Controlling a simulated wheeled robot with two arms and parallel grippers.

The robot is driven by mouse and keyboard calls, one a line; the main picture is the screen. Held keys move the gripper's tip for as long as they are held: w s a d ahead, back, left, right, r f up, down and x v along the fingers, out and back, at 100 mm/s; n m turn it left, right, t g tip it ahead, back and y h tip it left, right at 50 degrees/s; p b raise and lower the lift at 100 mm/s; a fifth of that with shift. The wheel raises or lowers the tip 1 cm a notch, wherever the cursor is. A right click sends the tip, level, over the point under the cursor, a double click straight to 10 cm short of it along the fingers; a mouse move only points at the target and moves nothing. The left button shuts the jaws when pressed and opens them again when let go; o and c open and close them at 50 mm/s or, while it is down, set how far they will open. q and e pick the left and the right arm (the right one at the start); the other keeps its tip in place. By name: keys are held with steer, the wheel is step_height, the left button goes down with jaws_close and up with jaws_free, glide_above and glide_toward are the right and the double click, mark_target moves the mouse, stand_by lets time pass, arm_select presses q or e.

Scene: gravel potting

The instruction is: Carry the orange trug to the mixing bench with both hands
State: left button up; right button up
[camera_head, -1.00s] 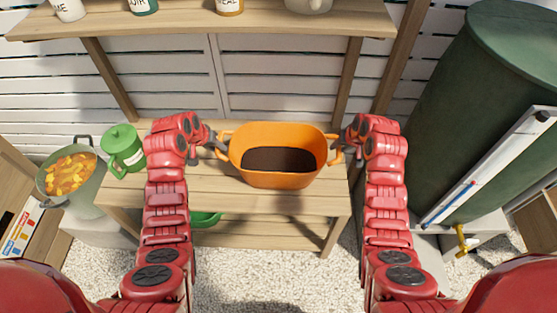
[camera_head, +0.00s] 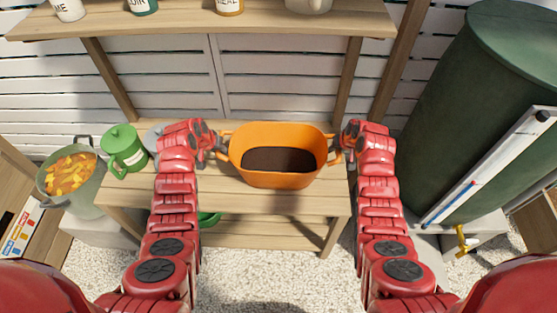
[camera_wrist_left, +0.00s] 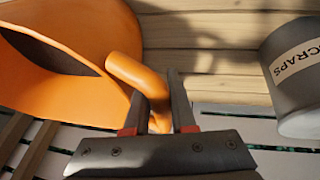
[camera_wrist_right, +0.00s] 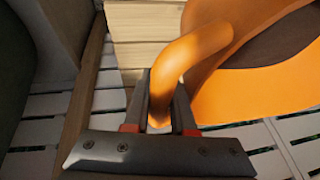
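The orange trug (camera_head: 278,179) stands upright on the wooden bench (camera_head: 232,200), with dark soil inside. It has a handle loop at each end. My left gripper (camera_head: 219,148) is at its left handle; in the left wrist view the fingers (camera_wrist_left: 160,110) lie on both sides of the orange handle (camera_wrist_left: 138,75) and appear shut on it. My right gripper (camera_head: 337,148) is at the right handle; in the right wrist view the fingers (camera_wrist_right: 160,112) likewise close on the handle (camera_wrist_right: 190,50). The trug's underside is hidden.
A green lidded canister (camera_head: 124,150) and a grey scraps bin (camera_wrist_left: 298,75) stand on the bench, left of the trug. A pot of orange scraps (camera_head: 72,185) is at far left. A shelf (camera_head: 200,22) with jars hangs above. A large green barrel (camera_head: 480,120) stands right.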

arm_select(q)
jaws_close()
arm_select(e)
jaws_close()
stand_by(0.7)
arm_select(q)
steer(key=shift+r, duration=0.15)
arm_select(e)
steer(key=shift+r, duration=0.1)
